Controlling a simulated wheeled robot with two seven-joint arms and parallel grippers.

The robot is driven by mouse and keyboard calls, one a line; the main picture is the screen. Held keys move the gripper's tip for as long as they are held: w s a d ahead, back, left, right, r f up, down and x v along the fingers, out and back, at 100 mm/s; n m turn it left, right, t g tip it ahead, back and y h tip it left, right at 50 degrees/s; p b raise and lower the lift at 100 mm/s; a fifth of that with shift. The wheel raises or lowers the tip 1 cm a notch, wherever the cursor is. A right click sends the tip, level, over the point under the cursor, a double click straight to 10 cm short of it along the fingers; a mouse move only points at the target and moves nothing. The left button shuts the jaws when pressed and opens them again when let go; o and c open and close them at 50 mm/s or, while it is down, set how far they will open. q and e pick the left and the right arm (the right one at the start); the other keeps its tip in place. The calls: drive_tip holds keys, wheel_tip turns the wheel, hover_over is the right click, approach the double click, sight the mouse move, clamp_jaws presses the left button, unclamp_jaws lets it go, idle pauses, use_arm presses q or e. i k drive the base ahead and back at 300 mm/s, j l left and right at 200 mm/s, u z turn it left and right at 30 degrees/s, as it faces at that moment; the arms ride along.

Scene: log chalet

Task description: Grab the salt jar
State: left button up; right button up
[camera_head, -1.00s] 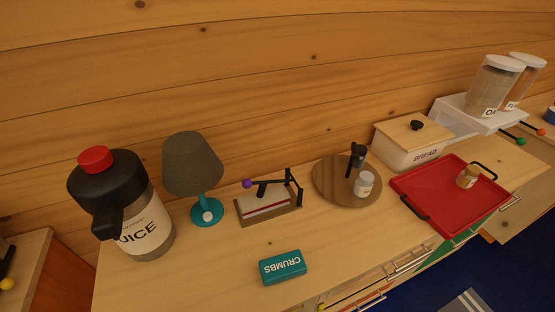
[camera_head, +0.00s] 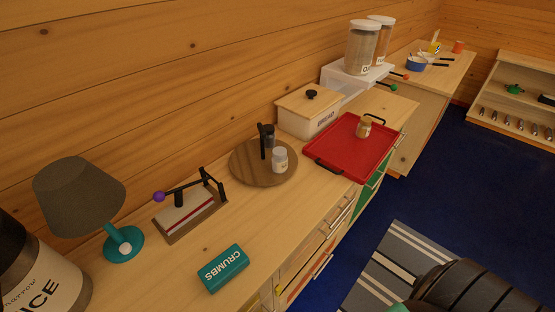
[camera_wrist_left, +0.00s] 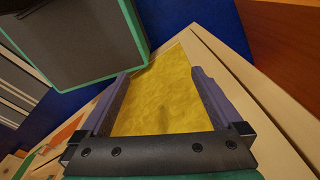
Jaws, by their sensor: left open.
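A small white-lidded jar (camera_head: 280,160) stands upright on the round wooden turntable (camera_head: 246,176), in front of a dark grinder (camera_head: 268,138); its label is too small to read. Another small jar (camera_head: 363,127), with a tan lid, stands on the red tray (camera_head: 336,155). I cannot tell from the labels which one is salt. My left gripper (camera_wrist_left: 162,76) is open in the left wrist view, with a plain yellow surface beyond its fingers and no jar between them. Neither gripper shows in the head view.
A teal crumbs box (camera_head: 223,268) lies near the counter's front edge. A press-like device (camera_head: 190,212) and a lamp (camera_head: 80,200) stand to the left. A bread box (camera_head: 308,115) stands behind the tray. Blue floor (camera_head: 440,170) is open to the right.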

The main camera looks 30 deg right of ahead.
sight(279, 158)
drive_tip(key=l+z, duration=0.4)
drive_tip(key=l, duration=0.2)
drive_tip(key=l+z, duration=0.4)
drive_tip(key=l, duration=0.2)
drive_tip(key=i+l+z, duration=0.15)
drive_tip(key=l+z, duration=0.25)
drive_tip(key=l, duration=0.15)
